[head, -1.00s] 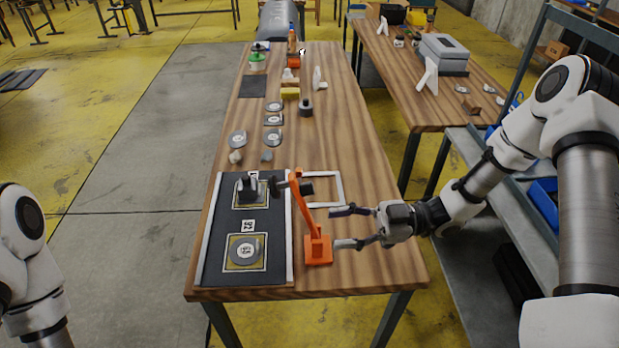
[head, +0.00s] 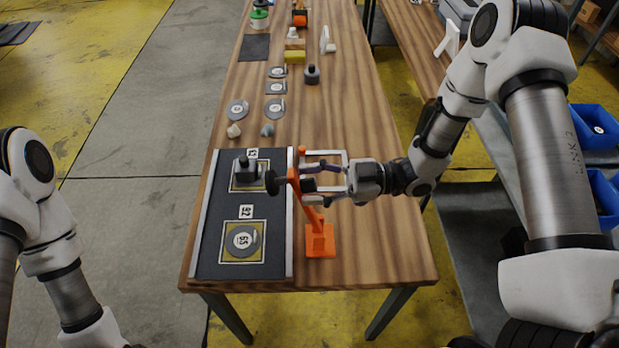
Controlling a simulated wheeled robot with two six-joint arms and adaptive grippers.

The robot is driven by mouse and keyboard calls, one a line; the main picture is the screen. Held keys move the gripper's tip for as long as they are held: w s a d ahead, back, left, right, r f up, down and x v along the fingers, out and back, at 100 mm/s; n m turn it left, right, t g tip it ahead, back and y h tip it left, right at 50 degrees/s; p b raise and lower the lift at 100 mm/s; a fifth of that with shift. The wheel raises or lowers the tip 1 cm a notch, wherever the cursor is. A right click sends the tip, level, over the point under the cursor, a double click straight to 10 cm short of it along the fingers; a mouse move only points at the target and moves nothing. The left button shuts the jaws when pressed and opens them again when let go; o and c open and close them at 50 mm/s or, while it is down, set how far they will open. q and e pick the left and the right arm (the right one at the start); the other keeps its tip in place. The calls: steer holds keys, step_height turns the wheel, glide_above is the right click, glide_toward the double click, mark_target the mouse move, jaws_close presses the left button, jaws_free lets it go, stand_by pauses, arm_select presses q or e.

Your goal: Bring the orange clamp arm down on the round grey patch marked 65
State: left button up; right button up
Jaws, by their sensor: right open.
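The orange clamp (head: 319,240) stands on the table right of the dark mat. Its orange arm (head: 301,192) is raised, and a dark pad (head: 272,183) sticks out left from its top. The round grey patch (head: 238,249), with a label that looks like 65, lies flat in the near framed square on the mat. My right gripper (head: 306,179) is open, its fingers at the upper part of the clamp arm, one beyond it and one nearer. I cannot tell whether they touch it. My left arm shows at the left edge; its gripper is out of view.
A dark weight (head: 247,173) sits on the far square of the black mat (head: 210,262). A pale rail (head: 289,255) runs along the mat's right edge. Several grey patches and small blocks lie farther back. The table is clear right of the clamp base.

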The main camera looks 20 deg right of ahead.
steer(key=shift+w+a, duration=0.15)
steer(key=shift+w, duration=0.05)
steer(key=shift+s+r, duration=0.1)
steer(key=shift+s, duration=0.25)
steer(key=c, duration=0.8)
jaws_close()
steer(key=shift+a, duration=0.1)
steer(key=shift+a, duration=0.1)
